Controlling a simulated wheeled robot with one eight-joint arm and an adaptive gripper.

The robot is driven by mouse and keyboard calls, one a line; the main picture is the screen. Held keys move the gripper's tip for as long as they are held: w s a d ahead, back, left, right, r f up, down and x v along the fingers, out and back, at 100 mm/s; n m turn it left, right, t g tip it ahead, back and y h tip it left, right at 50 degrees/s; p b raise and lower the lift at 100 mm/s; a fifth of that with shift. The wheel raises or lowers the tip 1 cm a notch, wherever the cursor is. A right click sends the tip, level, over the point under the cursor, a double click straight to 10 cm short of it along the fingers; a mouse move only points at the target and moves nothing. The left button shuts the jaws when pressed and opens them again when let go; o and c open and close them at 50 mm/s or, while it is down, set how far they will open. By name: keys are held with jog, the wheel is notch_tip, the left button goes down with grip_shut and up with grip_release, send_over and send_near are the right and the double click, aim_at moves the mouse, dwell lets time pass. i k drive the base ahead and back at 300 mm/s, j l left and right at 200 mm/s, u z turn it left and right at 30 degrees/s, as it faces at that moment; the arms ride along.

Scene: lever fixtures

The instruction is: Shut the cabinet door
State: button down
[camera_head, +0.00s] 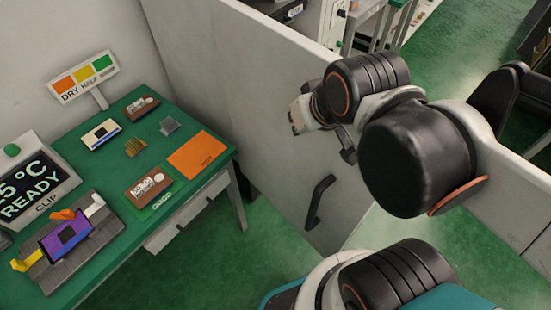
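The cabinet door (265,110) is a large pale grey panel standing upright through the middle of the view. A black bar handle (318,202) is fixed near its lower right edge. The door seems to stand out at an angle into the room; its hinge and the cabinet opening cannot be made out. My gripper (297,122) is at the end of my arm, in front of the door's upper part in the picture, above and left of the handle. It appears apart from the handle. My arm hides part of the door, and I cannot tell whether the fingers are open.
A green-topped table (125,165) stands at the left, close to the door. It carries a display (35,185), a colour-coded sign (83,77), an orange sheet (198,154) and small boards. Green floor (275,250) shows below the handle. More equipment stands behind the door.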

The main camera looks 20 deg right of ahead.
aim_at(265, 63)
jog(key=k+j, duration=0.1)
jog(key=j, duration=0.35)
jog(key=k+j, duration=0.1)
jog(key=j, duration=0.75)
jog(key=k+j, duration=0.15)
jog(key=j, duration=0.25)
jog(key=k+j, duration=0.1)
jog(key=j, duration=0.35)
jog(key=k+j+z, duration=0.1)
jog(key=j+z, duration=0.25)
jog(key=z, duration=0.15)
jog(key=k+j+z, duration=0.15)
jog(key=j+z, duration=0.2)
jog(key=z, duration=0.15)
jog(key=k+j+z, duration=0.2)
jog(key=z, duration=0.25)
